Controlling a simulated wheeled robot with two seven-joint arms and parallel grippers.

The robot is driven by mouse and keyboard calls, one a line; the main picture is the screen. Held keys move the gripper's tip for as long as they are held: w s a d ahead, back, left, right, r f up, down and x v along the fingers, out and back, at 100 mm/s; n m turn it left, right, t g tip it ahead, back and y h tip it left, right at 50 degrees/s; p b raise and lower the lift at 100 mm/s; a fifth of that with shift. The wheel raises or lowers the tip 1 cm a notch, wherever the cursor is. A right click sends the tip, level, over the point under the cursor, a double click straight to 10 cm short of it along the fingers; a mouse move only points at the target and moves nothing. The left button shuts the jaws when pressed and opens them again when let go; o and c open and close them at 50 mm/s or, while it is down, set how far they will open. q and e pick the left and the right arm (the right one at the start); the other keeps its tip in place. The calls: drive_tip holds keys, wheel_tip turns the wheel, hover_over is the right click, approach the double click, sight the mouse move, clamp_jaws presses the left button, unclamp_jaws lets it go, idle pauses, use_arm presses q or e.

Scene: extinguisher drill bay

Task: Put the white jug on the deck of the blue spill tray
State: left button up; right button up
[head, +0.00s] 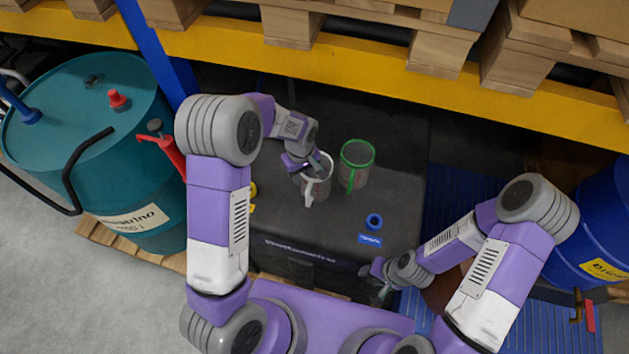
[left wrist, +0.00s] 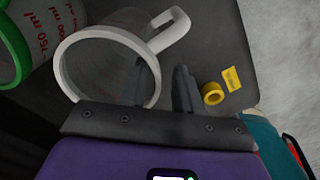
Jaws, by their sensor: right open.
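The white-rimmed clear jug (head: 324,187) stands on a dark cabinet top (head: 400,140), its handle toward the front. It also shows in the left wrist view (left wrist: 103,63). My left gripper (head: 302,169) is at its rim; in the left wrist view the fingers (left wrist: 163,85) stand apart, one seen through or inside the jug, the other outside, with a gap beside the wall. The blue spill tray (head: 465,190) has a ribbed deck and lies low to the right of the cabinet, partly hidden by my right arm. My right gripper (head: 382,284) is open and empty near the cabinet's front right corner.
A green-rimmed jug (head: 357,158) stands close right of the white jug. A blue ring (head: 374,221) and a yellow ring (left wrist: 212,93) lie on the cabinet. A blue drum (head: 601,225) is at the right, a teal drum (head: 85,120) at the left. A yellow rack beam (head: 370,83) crosses behind.

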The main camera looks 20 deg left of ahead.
use_arm(q)
wheel_tip(320, 180, down, 2)
drive_tip(key=shift+f, duration=0.2)
drive_tip(key=shift+w, duration=0.1)
clamp_jaws()
idle(1.3)
